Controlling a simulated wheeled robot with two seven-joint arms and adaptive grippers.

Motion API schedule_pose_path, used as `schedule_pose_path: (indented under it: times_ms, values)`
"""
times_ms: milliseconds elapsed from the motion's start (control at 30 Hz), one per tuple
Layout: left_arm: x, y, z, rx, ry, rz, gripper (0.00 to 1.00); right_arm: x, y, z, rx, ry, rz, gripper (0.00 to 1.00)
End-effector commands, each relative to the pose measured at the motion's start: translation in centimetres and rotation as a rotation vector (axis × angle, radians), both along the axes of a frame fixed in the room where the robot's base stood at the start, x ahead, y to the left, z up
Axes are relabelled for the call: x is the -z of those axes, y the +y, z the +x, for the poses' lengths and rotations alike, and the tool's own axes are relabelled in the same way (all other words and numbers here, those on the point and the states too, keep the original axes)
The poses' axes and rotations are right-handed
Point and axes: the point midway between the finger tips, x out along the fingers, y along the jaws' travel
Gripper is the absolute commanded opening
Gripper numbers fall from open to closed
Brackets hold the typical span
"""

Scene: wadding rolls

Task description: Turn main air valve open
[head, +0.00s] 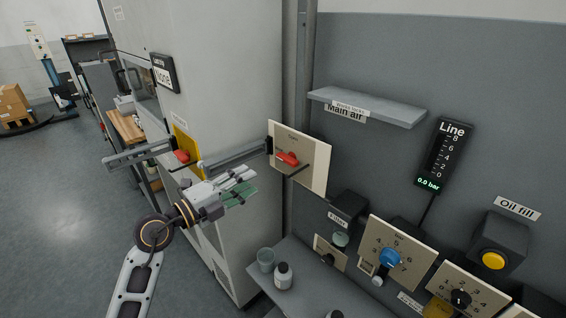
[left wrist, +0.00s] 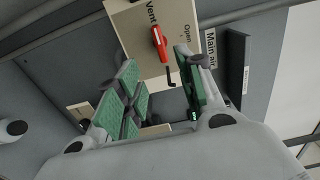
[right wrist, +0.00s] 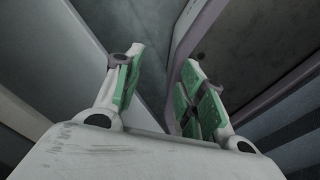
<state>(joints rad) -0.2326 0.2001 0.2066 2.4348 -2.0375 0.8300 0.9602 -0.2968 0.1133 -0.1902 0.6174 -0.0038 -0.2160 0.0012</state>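The main air valve is a red lever (head: 287,158) on a cream plate (head: 316,165) below the "Main air" label (head: 345,114). In the left wrist view the red lever (left wrist: 160,43) shows beyond my fingers, on the plate marked "Vent" and "Open". My left gripper (head: 246,184) is left of and a little below the lever, apart from it. In the left wrist view its green-padded fingers (left wrist: 163,95) are spread and nothing is between them. My right gripper (right wrist: 162,88) shows in the right wrist view, fingers apart and empty, facing grey surfaces.
A grey shelf (head: 368,106) juts out above the valve plate. A second red handle on a yellow plate (head: 186,145) is on the cabinet (head: 215,60) at left. Below are a blue knob (head: 389,258), a yellow button (head: 493,260) and a white bottle (head: 283,275). The gauge (head: 443,155) reads 0.0 bar.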

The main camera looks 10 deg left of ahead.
Motion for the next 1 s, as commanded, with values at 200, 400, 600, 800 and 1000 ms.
schedule_pose_path:
  times_ms: [200, 400, 600, 800, 1000]
  values:
    - [-0.1, -0.4, 0.7, 0.0, -0.001, -0.002, 0.38, -0.2, 0.1, 0.6, 0.0, -0.006, 0.0, 0.4]
    - [-0.1, -1.2, 1.9, 0.0, -0.002, -0.002, 0.38, -0.5, -0.1, 1.8, 0.0, -0.02, -0.002, 0.4]
    - [-0.1, -2.2, 3.5, 0.0, -0.001, -0.003, 0.38, -0.8, -0.6, 2.3, -0.002, -0.026, -0.006, 0.4]
    - [-0.1, -3.3, 5.0, 0.0, -0.001, -0.002, 0.38, -0.9, -0.7, 1.7, -0.003, -0.019, -0.007, 0.4]
    - [-0.1, -4.4, 6.6, 0.0, -0.001, -0.002, 0.38, -1.0, -0.2, 0.2, -0.002, -0.003, -0.003, 0.4]
